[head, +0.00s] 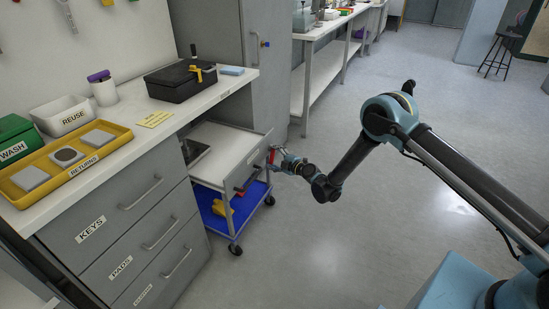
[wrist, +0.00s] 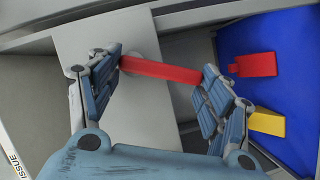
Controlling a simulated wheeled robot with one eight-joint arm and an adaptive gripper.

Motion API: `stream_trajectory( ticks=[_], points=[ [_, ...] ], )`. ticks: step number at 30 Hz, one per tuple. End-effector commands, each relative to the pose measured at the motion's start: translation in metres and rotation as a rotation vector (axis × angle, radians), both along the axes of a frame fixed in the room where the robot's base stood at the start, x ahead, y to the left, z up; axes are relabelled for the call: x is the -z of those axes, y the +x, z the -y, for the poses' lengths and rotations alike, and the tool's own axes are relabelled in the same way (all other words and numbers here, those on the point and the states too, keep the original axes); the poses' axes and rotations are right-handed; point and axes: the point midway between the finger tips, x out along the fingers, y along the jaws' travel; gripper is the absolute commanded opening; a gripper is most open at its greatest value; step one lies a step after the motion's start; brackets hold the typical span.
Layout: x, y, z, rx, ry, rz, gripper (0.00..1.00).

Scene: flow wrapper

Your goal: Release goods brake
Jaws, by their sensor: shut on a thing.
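A red bar (wrist: 160,70) spans the gap between the two fingers of my gripper (wrist: 162,82) in the wrist view, and the fingers are shut on it. Its left end lies by a round grey boss on a pale grey panel (wrist: 95,45). In the head view my gripper (head: 278,158) is at the right side of a grey wheeled trolley (head: 232,150), with a bit of red (head: 271,156) showing at its fingers. The fingers hide part of the bar's ends. No label marks the bar as the goods brake.
The trolley's blue lower shelf (head: 213,222) holds a yellow piece (head: 222,208) and a red piece (wrist: 258,64). The trolley stands against a counter with drawers (head: 125,245). A black case (head: 180,82) and a yellow returns tray (head: 105,138) are on the counter. Open floor lies to the right.

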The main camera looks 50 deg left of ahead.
Motion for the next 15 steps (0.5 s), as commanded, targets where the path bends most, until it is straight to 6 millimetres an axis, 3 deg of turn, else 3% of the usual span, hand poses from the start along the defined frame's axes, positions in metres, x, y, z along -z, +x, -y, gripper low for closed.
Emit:
stream_trajectory(
  ticks=[15],
  points=[
    [0.0032, -0.0015, -0.0014, -0.005, 0.041, 0.105, 0.29]
  ],
)
